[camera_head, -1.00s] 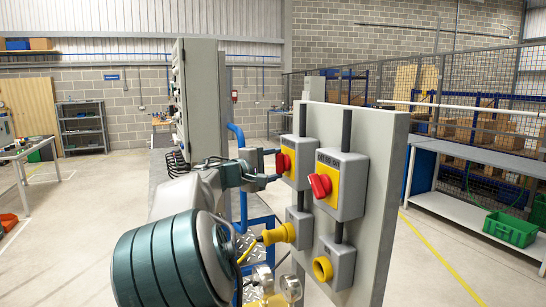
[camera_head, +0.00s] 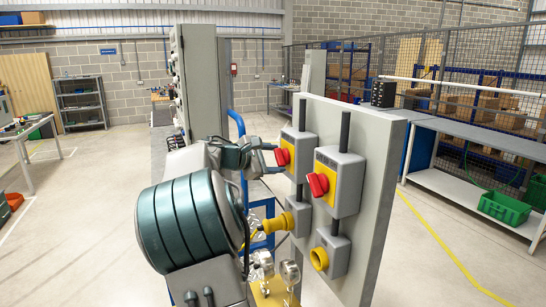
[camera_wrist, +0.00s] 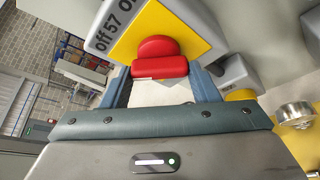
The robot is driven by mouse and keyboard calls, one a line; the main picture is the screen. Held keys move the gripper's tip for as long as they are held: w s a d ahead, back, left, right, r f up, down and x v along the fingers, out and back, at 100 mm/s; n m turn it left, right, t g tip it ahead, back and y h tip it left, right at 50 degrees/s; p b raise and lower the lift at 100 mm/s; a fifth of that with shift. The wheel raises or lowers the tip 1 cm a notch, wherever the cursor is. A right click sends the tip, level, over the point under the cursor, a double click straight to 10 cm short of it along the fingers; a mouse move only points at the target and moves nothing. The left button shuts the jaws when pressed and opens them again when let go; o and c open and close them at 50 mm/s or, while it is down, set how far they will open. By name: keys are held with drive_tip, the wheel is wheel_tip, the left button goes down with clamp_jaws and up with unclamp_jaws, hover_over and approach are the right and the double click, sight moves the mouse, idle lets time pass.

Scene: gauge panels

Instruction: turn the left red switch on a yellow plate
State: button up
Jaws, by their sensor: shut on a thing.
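The left red switch (camera_head: 283,157) sits on a yellow plate on a grey box, on the upright grey panel (camera_head: 375,190). In the wrist view the red switch (camera_wrist: 160,58) lies between my two fingers, on the yellow plate (camera_wrist: 185,28) with dark lettering beside it. My gripper (camera_head: 273,158) reaches it from the left and is shut on it. The finger contact is partly hidden in the head view. A second red switch (camera_head: 318,184) on its own yellow plate is to the right, untouched.
Yellow sockets (camera_head: 319,259) and (camera_head: 280,224) sit below the switch boxes, close under my arm. Round metal gauges (camera_head: 290,271) stand low in front. A tall grey cabinet (camera_head: 200,80) stands behind my arm. A bench with a green crate (camera_head: 504,207) is at right.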

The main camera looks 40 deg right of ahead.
idle(0.4)
drive_tip(key=o, duration=1)
drive_tip(key=b+v, duration=0.4)
drive_tip(key=v, duration=0.9)
drive_tip(key=shift+a+r, duration=0.1)
drive_tip(key=shift+a, duration=0.25)
